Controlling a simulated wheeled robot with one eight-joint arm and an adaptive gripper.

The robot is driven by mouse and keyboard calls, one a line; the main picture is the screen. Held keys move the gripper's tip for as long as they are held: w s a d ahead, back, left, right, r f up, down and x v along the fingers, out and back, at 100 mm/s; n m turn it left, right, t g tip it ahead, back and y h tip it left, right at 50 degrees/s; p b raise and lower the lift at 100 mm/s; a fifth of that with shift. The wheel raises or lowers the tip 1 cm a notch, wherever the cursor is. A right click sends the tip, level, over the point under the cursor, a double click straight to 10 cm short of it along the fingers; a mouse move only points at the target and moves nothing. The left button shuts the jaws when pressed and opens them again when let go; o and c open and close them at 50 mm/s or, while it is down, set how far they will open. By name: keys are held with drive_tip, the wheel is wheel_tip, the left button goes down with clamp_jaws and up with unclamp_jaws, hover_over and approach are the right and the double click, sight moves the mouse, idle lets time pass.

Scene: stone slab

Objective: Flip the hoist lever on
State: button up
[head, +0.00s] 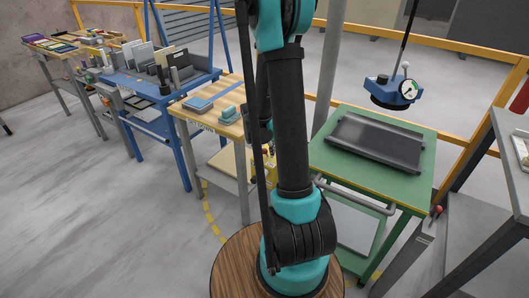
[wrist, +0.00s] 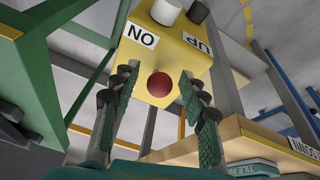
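A yellow control box (wrist: 165,62) fills the upper middle of the wrist view. It has a round red knob (wrist: 161,84), apparently the lever's end seen nearly end-on. An upside-down ON label (wrist: 140,36) and UP label (wrist: 198,46) show on the box. My gripper (wrist: 158,88) is open, with one finger on each side of the red knob; I cannot tell whether either touches it. In the head view my arm hides most of the box, leaving a small yellow part (head: 263,172), and my gripper is not clearly visible.
A white button (wrist: 166,10) and a black button (wrist: 198,11) sit on the box. A wooden-topped bench (head: 205,103) and a green table (head: 345,175) with a dark tray (head: 375,145) flank my arm. A blue gauge device (head: 393,92) hangs over the green table.

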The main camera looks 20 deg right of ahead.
drive_tip(key=v, duration=1.2)
drive_tip(key=shift+s, duration=0.1)
idle(0.4)
drive_tip(key=s+a+f+n+t+y, duration=0.1)
drive_tip(key=s+a+n, duration=0.2)
drive_tip(key=s, duration=0.6)
drive_tip(key=s+a+f+n+y, duration=0.1)
drive_tip(key=s+a+f+n, duration=0.1)
drive_tip(key=s, duration=0.7)
drive_tip(key=shift+s+a+n+t+y, duration=0.4)
drive_tip(key=shift+a+n, duration=0.4)
drive_tip(key=shift+n, duration=0.3)
drive_tip(key=shift+f, duration=0.1)
drive_tip(key=shift+c, duration=1.2)
